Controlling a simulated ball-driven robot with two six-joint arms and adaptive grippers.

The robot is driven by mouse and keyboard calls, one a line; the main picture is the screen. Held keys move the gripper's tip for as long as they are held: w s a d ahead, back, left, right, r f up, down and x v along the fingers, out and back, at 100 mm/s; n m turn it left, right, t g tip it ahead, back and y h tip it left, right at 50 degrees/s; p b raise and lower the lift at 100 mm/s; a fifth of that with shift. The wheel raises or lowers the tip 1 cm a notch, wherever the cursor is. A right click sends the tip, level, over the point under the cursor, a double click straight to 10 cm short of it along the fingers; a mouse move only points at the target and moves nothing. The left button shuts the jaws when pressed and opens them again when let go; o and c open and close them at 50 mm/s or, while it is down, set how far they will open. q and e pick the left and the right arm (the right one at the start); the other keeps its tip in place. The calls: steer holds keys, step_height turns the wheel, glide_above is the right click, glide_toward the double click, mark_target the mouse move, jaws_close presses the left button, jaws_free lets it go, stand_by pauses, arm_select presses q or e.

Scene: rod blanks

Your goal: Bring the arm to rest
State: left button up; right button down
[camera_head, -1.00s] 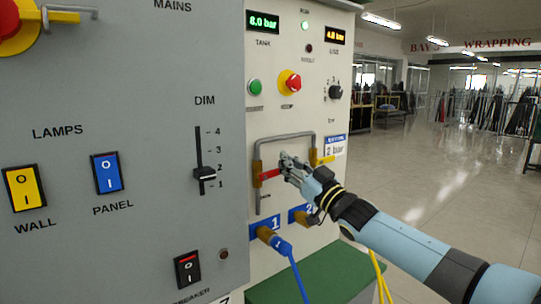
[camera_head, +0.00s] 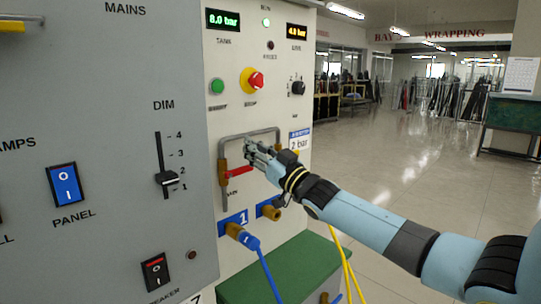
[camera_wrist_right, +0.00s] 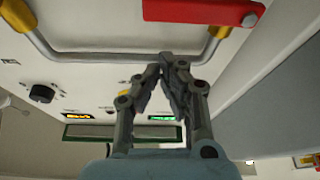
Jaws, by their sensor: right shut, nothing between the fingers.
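My right gripper (camera_head: 250,148) is in front of the white panel, by the grey pipe loop and just above the red valve handle (camera_head: 239,171). In the right wrist view my gripper (camera_wrist_right: 167,62) has its fingertips together and nothing between them. The red handle (camera_wrist_right: 195,10) shows there at the top edge, apart from the fingers. The grey pipe (camera_wrist_right: 100,55) runs across behind the fingertips; I cannot tell whether they touch it. My right arm reaches in from the lower right. My left gripper is not in view.
The grey panel with the dimmer slider (camera_head: 166,179) and blue panel switch (camera_head: 66,185) stands to the left. A blue hose (camera_head: 268,275) and yellow hoses (camera_head: 344,262) hang below the valve, near a green box top (camera_head: 265,270). The floor to the right is open.

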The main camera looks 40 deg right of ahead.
steer(key=a+b+v, duration=0.1)
steer(key=v, duration=0.8)
steer(key=shift+s+d, duration=0.4)
steer(key=shift+s, duration=0.1)
